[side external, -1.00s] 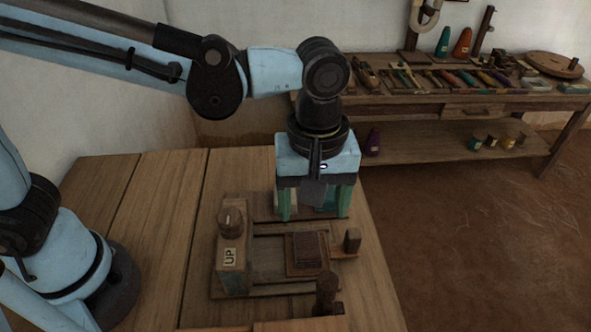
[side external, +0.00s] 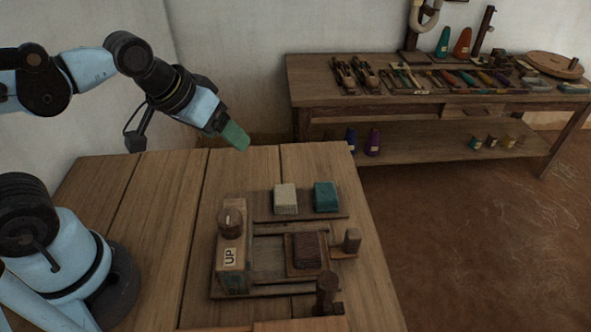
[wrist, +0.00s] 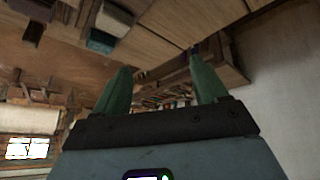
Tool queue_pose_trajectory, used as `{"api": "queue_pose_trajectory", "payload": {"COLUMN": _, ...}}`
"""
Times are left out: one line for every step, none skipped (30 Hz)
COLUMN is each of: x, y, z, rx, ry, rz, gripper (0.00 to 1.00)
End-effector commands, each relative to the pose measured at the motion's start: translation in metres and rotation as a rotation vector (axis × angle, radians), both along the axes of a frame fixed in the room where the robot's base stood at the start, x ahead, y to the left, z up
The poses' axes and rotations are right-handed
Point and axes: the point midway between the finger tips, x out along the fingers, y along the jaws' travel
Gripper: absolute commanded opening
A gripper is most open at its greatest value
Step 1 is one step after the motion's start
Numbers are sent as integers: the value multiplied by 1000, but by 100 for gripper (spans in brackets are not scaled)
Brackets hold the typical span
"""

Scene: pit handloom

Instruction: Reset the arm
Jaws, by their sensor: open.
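My gripper (side external: 236,137) is raised over the far left part of the wooden table (side external: 150,215) in the side view, tilted down to the right. In the wrist view its two green fingers (wrist: 160,85) stand apart with nothing between them. The gripper is clear of the wooden fixture (side external: 260,290) on the table. In the side view one finger largely hides the other.
A pale block (side external: 286,198) and a teal block (side external: 326,196) sit on a board behind the fixture. The fixture has a post labelled UP (side external: 231,262) and a dark brown block (side external: 307,251). A tool bench (side external: 380,108) stands at the back right. The table's left part is clear.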

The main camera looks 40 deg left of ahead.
Motion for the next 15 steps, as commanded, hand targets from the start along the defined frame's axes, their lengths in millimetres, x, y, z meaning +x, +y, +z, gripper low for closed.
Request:
{"api": "queue_pose_trajectory", "payload": {"x": -3, "y": 9, "z": -3, "rx": 29, "ry": -27, "rz": -16, "gripper": 72}}
{"api": "queue_pose_trajectory", "payload": {"x": -4, "y": 13, "z": -3, "rx": 45, "ry": -40, "rz": -28, "gripper": 72}}
{"api": "queue_pose_trajectory", "payload": {"x": -5, "y": 17, "z": -4, "rx": 63, "ry": -55, "rz": -44, "gripper": 72}}
{"api": "queue_pose_trajectory", "payload": {"x": -5, "y": 20, "z": -5, "rx": 74, "ry": -64, "rz": -52, "gripper": 72}}
{"api": "queue_pose_trajectory", "payload": {"x": -6, "y": 21, "z": -5, "rx": 82, "ry": -69, "rz": -59, "gripper": 72}}
{"api": "queue_pose_trajectory", "payload": {"x": -6, "y": 23, "z": -6, "rx": 91, "ry": -75, "rz": -66, "gripper": 72}}
{"api": "queue_pose_trajectory", "payload": {"x": -6, "y": 23, "z": -6, "rx": 94, "ry": -77, "rz": -69, "gripper": 72}}
{"api": "queue_pose_trajectory", "payload": {"x": -6, "y": 24, "z": -6, "rx": 97, "ry": -79, "rz": -71, "gripper": 72}}
{"api": "queue_pose_trajectory", "payload": {"x": -6, "y": 24, "z": -6, "rx": 98, "ry": -79, "rz": -74, "gripper": 72}}
{"api": "queue_pose_trajectory", "payload": {"x": -6, "y": 24, "z": -6, "rx": 98, "ry": -79, "rz": -74, "gripper": 72}}
{"api": "queue_pose_trajectory", "payload": {"x": -6, "y": 24, "z": -6, "rx": 98, "ry": -79, "rz": -74, "gripper": 72}}
{"api": "queue_pose_trajectory", "payload": {"x": -6, "y": 23, "z": -5, "rx": 98, "ry": -79, "rz": -73, "gripper": 72}}
{"api": "queue_pose_trajectory", "payload": {"x": -6, "y": 23, "z": -6, "rx": 98, "ry": -78, "rz": -73, "gripper": 72}}
{"api": "queue_pose_trajectory", "payload": {"x": -6, "y": 23, "z": -6, "rx": 98, "ry": -78, "rz": -73, "gripper": 72}}
{"api": "queue_pose_trajectory", "payload": {"x": -6, "y": 23, "z": -6, "rx": 97, "ry": -78, "rz": -73, "gripper": 72}}
